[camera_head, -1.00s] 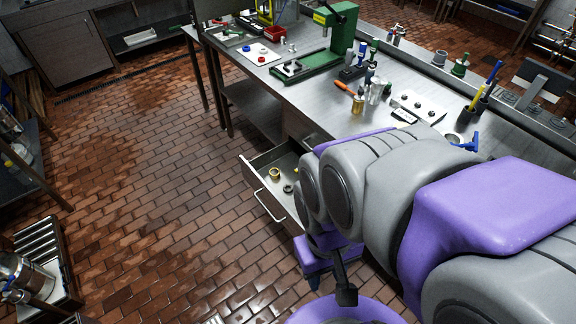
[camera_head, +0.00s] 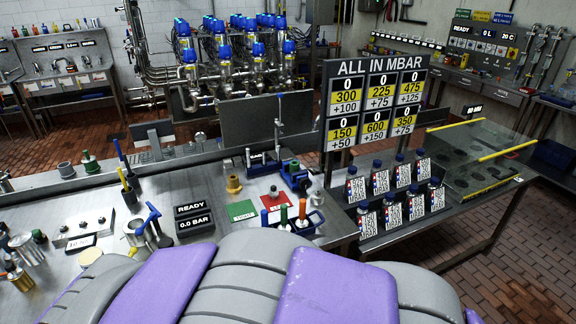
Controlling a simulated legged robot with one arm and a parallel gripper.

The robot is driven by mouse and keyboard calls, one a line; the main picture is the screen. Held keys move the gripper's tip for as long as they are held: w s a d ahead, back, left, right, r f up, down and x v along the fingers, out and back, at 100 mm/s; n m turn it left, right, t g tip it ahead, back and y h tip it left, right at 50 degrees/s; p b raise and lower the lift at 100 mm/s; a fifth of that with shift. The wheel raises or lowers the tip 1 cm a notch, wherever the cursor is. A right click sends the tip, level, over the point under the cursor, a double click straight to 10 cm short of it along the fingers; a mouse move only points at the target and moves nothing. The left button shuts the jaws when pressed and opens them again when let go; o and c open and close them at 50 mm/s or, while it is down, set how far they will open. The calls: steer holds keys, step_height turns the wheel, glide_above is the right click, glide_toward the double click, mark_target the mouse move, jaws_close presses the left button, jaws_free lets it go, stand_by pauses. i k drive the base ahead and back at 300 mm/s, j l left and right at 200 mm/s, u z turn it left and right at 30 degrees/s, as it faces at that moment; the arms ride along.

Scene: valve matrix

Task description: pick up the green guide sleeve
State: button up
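A small green upright piece (camera_head: 283,214) stands in the blue holder (camera_head: 312,222) near the bench's front edge. It may be the green guide sleeve, but it is too small to be sure. An orange piece (camera_head: 302,209) stands to its right. Another green piece (camera_head: 293,165) sits on a dark blue fixture behind, and a dark green knob-like piece (camera_head: 89,161) stands far left. My gripper is not in view; only my purple and grey arm links show along the bottom, in front of the bench.
Two black displays (camera_head: 194,222) stand on the steel bench, left of a green card (camera_head: 241,211) and a red card (camera_head: 273,201). Several labelled bottles (camera_head: 409,207) stand to the right, below a pressure board (camera_head: 375,100). A clear guard (camera_head: 480,150) stands far right.

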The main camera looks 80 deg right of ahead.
mark_target(294, 164)
steer(key=l+z, duration=0.1)
steer(key=z, duration=2.5)
steer(key=i+l+u, duration=0.2)
steer(key=i+l, duration=0.25)
steer(key=l, duration=0.1)
